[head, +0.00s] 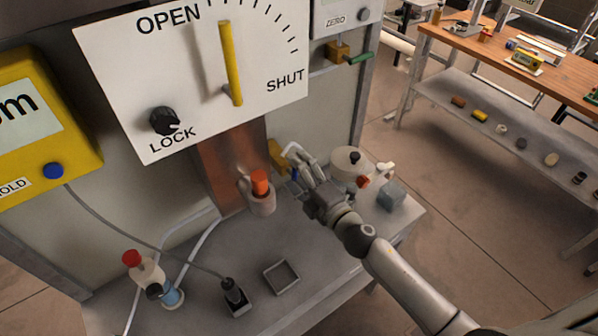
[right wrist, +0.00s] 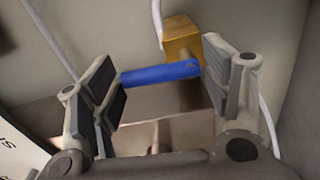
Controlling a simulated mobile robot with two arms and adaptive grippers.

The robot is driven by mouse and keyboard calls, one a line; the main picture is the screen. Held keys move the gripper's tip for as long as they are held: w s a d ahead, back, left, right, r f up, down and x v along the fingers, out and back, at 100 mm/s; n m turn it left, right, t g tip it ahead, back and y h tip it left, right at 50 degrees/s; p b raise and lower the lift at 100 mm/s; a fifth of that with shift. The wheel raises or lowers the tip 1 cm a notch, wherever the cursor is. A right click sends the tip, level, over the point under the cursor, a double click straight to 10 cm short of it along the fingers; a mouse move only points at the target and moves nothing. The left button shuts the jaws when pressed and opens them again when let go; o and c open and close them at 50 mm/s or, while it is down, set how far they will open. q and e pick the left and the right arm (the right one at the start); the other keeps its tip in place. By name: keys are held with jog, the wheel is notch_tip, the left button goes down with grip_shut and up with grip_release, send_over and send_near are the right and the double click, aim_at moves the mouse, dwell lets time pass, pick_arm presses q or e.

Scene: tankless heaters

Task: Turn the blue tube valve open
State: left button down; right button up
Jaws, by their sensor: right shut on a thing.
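The blue tube valve shows in the right wrist view as a blue handle (right wrist: 160,74) on a brass body (right wrist: 182,38). The handle lies nearly level in the picture, crosswise between the two fingers, its ends close to the pads. In the head view the brass body (head: 277,153) sits behind the table, right of the copper panel, and only a bit of blue shows by the fingers. My right gripper (head: 296,166) reaches in from the lower right and is shut on the blue handle. My left gripper is not in view.
A white OPEN/SHUT panel with a yellow lever (head: 231,65) hangs above. An orange-capped valve (head: 260,185) stands left of the gripper. A round white container (head: 350,163) and a grey cube (head: 391,195) sit close on its right. A small square tray (head: 282,277) lies in front.

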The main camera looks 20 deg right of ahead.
jog(key=shift+a, duration=0.1)
jog(key=o, duration=0.8)
jog(key=shift+c, duration=0.2)
jog(key=shift+o, duration=0.2)
jog(key=shift+s, duration=0.1)
jog(key=v, duration=1.2)
jog(key=shift+r, duration=0.1)
